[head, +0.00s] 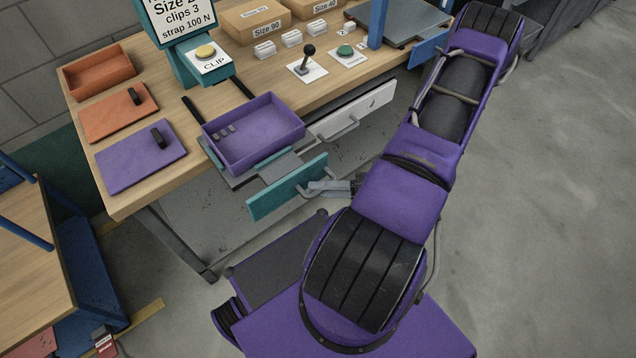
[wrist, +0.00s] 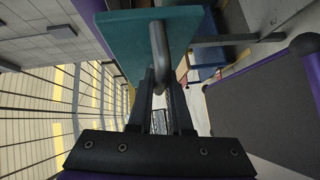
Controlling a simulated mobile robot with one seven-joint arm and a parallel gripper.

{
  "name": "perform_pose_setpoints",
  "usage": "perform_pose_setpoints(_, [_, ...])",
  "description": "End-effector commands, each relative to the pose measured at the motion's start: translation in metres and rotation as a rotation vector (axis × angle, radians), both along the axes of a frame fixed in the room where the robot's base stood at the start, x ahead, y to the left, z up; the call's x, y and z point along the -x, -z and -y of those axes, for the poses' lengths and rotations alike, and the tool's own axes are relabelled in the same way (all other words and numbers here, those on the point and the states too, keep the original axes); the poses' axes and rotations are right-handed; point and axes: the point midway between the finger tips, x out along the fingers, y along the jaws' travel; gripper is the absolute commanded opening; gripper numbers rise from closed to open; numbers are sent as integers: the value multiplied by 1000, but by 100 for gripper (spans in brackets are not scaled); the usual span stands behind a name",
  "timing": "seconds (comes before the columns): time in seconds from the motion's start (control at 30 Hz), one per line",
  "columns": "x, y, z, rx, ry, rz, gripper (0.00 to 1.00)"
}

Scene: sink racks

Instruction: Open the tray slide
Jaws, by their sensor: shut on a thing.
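The tray slide shows in the head view as a teal front panel (head: 280,192) with grey rails and a plate (head: 280,165) behind it, sticking out past the table's front edge. A purple tray (head: 262,140) with small grey clips inside sits on the slide. In the wrist view the teal panel (wrist: 128,48) stands ahead with a grey bar handle (wrist: 157,45) on it. My gripper (wrist: 162,88) is shut on this handle; it also shows in the head view at the panel's right end (head: 325,188). The fingertips are partly hidden by the handle.
A white drawer (head: 350,112) with a handle is right of the slide. On the wooden table (head: 210,95) are a purple lid (head: 135,160), an orange lid, an orange tray, a CLIP button (head: 206,53), a lever and boxes. Grey floor on the right is clear.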

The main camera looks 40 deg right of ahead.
Motion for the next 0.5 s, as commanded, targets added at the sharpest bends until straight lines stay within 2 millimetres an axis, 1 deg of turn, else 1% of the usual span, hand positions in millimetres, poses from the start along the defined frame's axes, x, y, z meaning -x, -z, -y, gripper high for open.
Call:
perform_pose_setpoints(0.2, [0, 0, 1, 1, 1, 1, 0])
perform_pose_setpoints(0.23, [0, 0, 1, 1, 1, 1, 23])
perform_pose_setpoints(0.37, [0, 0, 1, 1, 1, 1, 46])
perform_pose_setpoints(0.5, [0, 0, 0, 0, 0, 0, 47])
